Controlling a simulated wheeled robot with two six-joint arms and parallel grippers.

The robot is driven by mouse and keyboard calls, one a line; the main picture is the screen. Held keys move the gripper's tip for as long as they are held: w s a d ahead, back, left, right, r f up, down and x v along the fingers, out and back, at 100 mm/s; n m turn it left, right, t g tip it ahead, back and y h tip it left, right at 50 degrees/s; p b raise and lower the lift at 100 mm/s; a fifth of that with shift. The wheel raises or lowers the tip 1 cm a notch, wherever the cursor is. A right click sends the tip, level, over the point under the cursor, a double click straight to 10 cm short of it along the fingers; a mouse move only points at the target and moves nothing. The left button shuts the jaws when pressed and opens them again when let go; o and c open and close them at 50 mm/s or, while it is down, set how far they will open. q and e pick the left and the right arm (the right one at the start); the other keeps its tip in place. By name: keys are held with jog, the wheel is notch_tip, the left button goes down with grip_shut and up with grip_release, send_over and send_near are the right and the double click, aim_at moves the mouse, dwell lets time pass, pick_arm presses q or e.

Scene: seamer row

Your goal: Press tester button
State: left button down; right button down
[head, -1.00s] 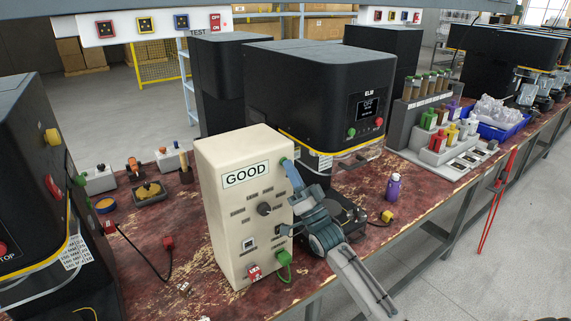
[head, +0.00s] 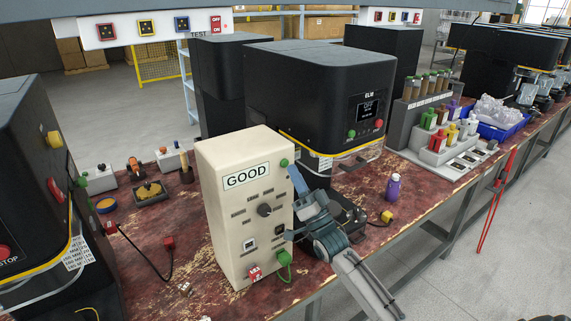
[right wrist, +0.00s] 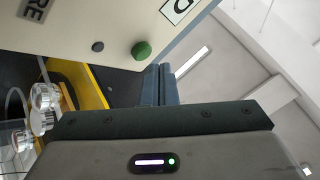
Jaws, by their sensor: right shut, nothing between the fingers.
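The tester is a cream box (head: 228,208) labelled GOOD, standing upright on the worn red bench. A green round button (head: 284,162) sits at the upper right of its front face. It also shows in the right wrist view as a green button (right wrist: 141,50) beside a small dark knob. My right gripper (head: 293,170) is shut and empty, its fingertips just below and beside the green button. In the right wrist view the blue-grey fingers (right wrist: 158,80) are close together, just short of the button and apart from it. My left gripper is not in view.
A black seamer machine (head: 310,90) stands behind the tester. Another dark machine (head: 30,180) is at the left. A green plug (head: 284,258) and red plug (head: 254,272) are low on the tester. A purple bottle (head: 393,187) stands right of my arm.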

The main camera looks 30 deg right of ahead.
jog(key=s+p, duration=0.2)
jog(key=s, duration=0.3)
jog(key=shift+d+p, duration=0.2)
jog(key=shift+p, duration=0.15)
